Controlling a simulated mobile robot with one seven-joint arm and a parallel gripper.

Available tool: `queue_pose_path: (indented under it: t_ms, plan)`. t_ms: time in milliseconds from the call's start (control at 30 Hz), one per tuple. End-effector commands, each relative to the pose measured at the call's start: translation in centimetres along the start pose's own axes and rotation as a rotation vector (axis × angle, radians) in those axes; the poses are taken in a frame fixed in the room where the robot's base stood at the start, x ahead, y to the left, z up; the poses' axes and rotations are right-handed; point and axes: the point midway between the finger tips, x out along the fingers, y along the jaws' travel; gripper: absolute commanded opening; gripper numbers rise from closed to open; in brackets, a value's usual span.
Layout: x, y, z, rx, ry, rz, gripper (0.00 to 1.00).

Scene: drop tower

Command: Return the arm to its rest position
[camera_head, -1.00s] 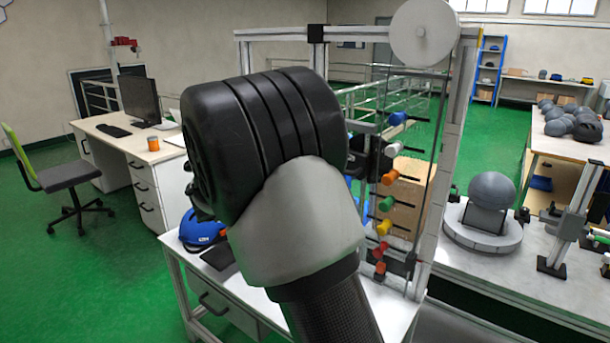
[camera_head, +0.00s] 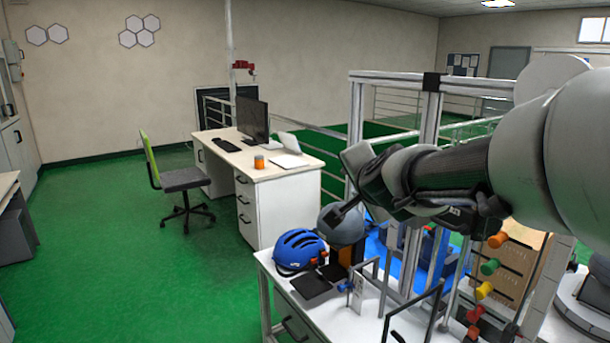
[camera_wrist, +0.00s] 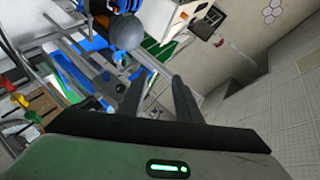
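My arm reaches in from the right in the head view, roughly level, above the white workbench (camera_head: 345,313).
A blue helmet (camera_head: 299,251) sits on the workbench left of the grey one. A desk (camera_head: 270,178) and chair (camera_head: 185,180) stand behind; green floor at left is clear.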

Motion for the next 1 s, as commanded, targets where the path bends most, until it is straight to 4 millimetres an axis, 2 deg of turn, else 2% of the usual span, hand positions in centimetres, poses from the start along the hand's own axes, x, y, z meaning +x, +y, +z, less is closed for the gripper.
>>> queue_pose_path:
  t_ms: [33,67,100,167,200,300,433,500,633,1000]
  plan:
    - [-3.5,-0.5,0.9,-0.121,-0.083,0.005,0.31]
    - [-5.3,0.0,1.9,-0.204,-0.14,0.018,0.31]
    - [-7.7,1.0,3.0,-0.309,-0.207,0.04,0.31]
    - [-11.0,3.0,4.4,-0.459,-0.295,0.081,0.31]
    - [-13.1,4.6,5.2,-0.552,-0.349,0.114,0.31]
    - [-17.8,8.7,6.0,-0.748,-0.456,0.208,0.31]
    - [-22.2,13.0,6.1,-0.914,-0.549,0.321,0.31]
    - [-23.7,14.5,6.0,-0.968,-0.581,0.365,0.31]
    - [-25.1,16.0,5.8,-1.013,-0.61,0.409,0.31]
    - [-25.1,16.1,5.8,-1.016,-0.613,0.413,0.31]
